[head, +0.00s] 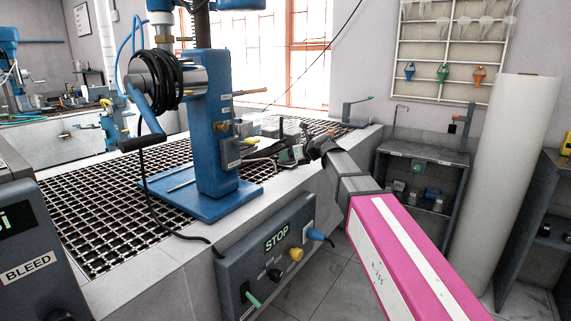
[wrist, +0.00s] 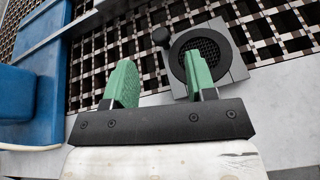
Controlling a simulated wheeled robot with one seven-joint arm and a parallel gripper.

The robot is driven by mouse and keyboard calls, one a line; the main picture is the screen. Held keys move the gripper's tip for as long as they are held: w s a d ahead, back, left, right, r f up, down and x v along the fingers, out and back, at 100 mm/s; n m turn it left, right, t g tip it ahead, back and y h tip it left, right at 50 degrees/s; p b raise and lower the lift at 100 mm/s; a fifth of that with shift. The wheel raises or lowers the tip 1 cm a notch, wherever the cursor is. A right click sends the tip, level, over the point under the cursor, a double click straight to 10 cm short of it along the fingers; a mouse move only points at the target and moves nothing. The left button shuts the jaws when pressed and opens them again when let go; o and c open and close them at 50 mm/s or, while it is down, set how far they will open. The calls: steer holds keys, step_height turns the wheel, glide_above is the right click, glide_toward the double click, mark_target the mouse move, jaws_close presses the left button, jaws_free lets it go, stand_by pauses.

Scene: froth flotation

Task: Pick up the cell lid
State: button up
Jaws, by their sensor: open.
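In the wrist view, a flat grey square plate (wrist: 238,68) carries a thick black ring with a grid showing inside it and a round black knob (wrist: 161,37) at its upper left. It looks like the cell lid, though I see no label. It lies at the edge of the bench grating. My gripper (wrist: 160,78) is open with nothing between its green fingers. The right finger overlaps the ring in the picture; the left finger is left of the plate. I cannot tell the height gap. In the head view my gripper (head: 290,153) is over the bench's right part, and the lid cannot be made out clearly.
A blue machine stand (head: 215,120) with a crank and coiled black cable stands on the grating (head: 85,215), left of my gripper. A grey STOP control box (head: 270,255) juts from the bench front. Shelves (head: 420,150) and a pale column (head: 515,180) stand at right.

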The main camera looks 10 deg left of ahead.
mark_target(280, 164)
steer(key=x, duration=0.5)
steer(key=shift+w+a+r, duration=0.1)
steer(key=shift+w, duration=0.05)
jaws_close()
